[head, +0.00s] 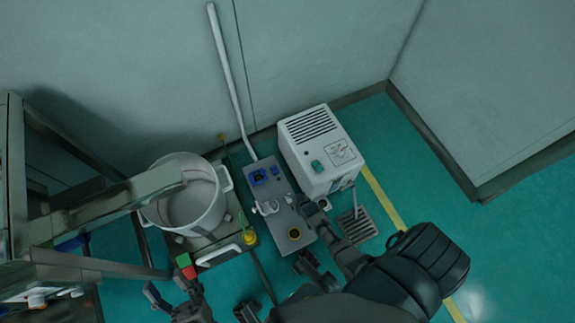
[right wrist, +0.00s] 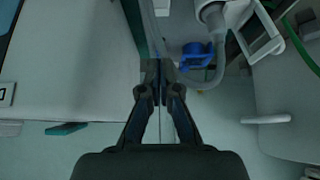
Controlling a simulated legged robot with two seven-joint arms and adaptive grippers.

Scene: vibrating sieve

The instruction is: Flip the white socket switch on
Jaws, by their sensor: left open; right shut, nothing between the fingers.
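A grey panel (head: 282,222) lies on the floor, with a blue socket (head: 259,177) at its far end. A white socket fitting (head: 270,206) is mid-panel; its switch is too small to make out. The blue socket (right wrist: 196,55) and a white fitting (right wrist: 212,12) also show in the right wrist view. My right gripper (head: 314,207) is over the panel's right edge, beside the white fitting. Its fingers (right wrist: 160,75) are shut and empty; contact cannot be told. My left gripper (head: 170,287) is open and empty at the lower left, apart from the panel.
A metal frame (head: 95,208) fills the left side. A floor drain (head: 358,226) lies near the box. Green floor is free at right.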

